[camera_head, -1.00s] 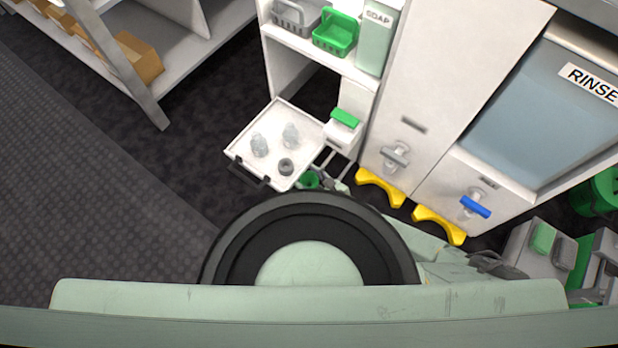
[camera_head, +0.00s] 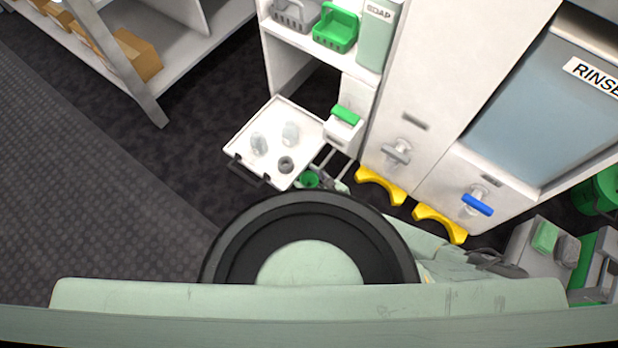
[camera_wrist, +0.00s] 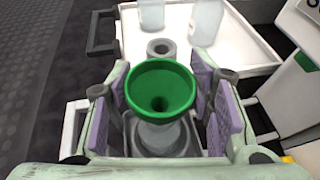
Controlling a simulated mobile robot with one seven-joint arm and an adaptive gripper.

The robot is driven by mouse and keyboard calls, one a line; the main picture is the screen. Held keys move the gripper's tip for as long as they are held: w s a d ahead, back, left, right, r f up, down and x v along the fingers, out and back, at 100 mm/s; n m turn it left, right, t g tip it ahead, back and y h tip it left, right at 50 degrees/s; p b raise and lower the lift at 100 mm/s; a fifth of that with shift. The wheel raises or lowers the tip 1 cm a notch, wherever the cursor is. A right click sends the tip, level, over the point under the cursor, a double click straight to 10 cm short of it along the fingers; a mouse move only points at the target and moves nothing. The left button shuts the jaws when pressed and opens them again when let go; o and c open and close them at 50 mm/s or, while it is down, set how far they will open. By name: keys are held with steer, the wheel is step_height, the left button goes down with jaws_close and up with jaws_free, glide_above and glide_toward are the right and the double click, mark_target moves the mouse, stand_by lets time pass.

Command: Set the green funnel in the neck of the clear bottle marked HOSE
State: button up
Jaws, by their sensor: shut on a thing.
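The green funnel (camera_wrist: 160,92) is upright between the purple pads of my gripper (camera_wrist: 162,82), its wide mouth facing up. My gripper is shut on it. A pale grey body shows under the funnel; I cannot tell what it is. In the head view the funnel (camera_head: 309,179) is a small green ring by the tray's near edge, and my arm hides most of the gripper. Two clear bottles stand on the white tray, a left one (camera_head: 259,144) and a right one (camera_head: 290,134), apart from the funnel. No HOSE marking is readable on either.
A grey ring-shaped piece (camera_head: 286,164) sits on the white tray (camera_head: 243,154) between the bottles and my gripper. The tray has dark handles at its near edge. A white box with a green top (camera_head: 345,116) and the cabinet stand close on the right. Open floor lies left.

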steer(key=o, duration=0.7)
steer(key=shift+c, duration=0.2)
steer(key=p+v, duration=0.6)
steer(key=v, duration=0.5)
stand_by(0.6)
